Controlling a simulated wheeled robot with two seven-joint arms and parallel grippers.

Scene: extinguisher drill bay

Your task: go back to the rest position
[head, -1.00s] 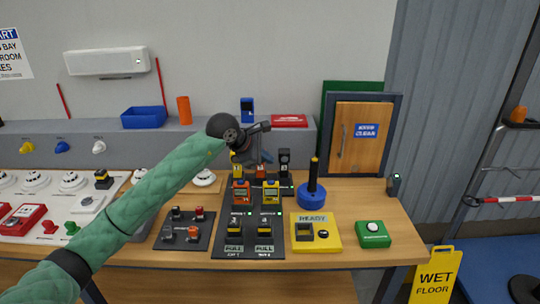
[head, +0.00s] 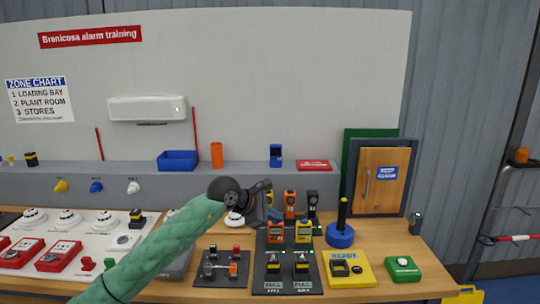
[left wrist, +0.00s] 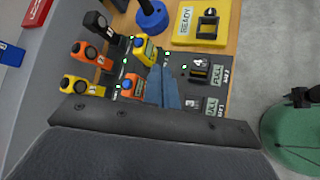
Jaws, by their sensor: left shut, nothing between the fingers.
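My left arm comes in from the left in a green sleeve. Its dark gripper (head: 268,194) is over the bench, in front of the back ledge and above the black panel of handheld devices. In the left wrist view the two blue-grey fingers (left wrist: 167,88) are together with nothing between them. They overlap the black panel in that view, and contact cannot be told. An orange device (head: 277,245) and a yellow device (head: 304,232) stand on the panel below the gripper.
A blue round base with a black post (head: 341,237), a yellow READY box (head: 367,277) and a green button box (head: 403,267) are right of the panel. Red boxes and white detectors fill the left. A blue bin (head: 178,160) sits on the ledge. Space above the bench is free.

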